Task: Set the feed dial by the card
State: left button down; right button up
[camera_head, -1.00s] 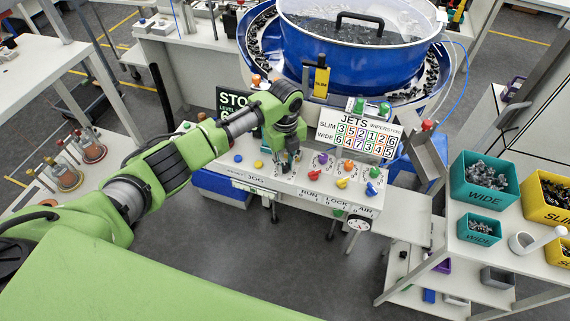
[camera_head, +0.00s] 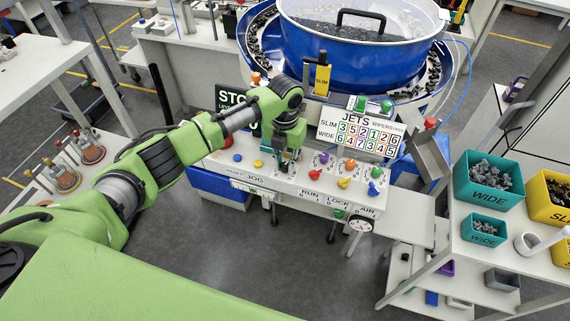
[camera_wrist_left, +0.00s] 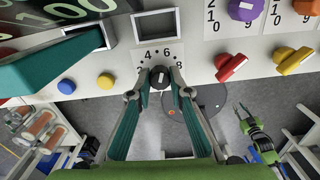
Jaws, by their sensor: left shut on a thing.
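The feed dial (camera_wrist_left: 160,78) is a small dark knob with a pale mark, in front of a scale where 4, 6 and 8 show. My left gripper (camera_wrist_left: 160,74) is shut on the dial, one fingertip on each side. In the head view my left gripper (camera_head: 284,164) reaches down to the console and hides the dial. The exact setting is too small to read. The JETS card (camera_head: 360,135) stands on the console with SLIM and WIDE rows of numbers. A yellow SLIM tag (camera_head: 322,80) is at the blue bowl.
The blue bowl (camera_head: 350,40) stands behind. Teal and yellow bins are at right.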

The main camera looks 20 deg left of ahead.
aim_at(285, 165)
pick_arm(q)
jog(key=shift+m, duration=0.6)
jog(key=c, duration=1.9)
grip_release()
notch_tip(285, 165, up, 12)
jog(key=shift+r, duration=0.1)
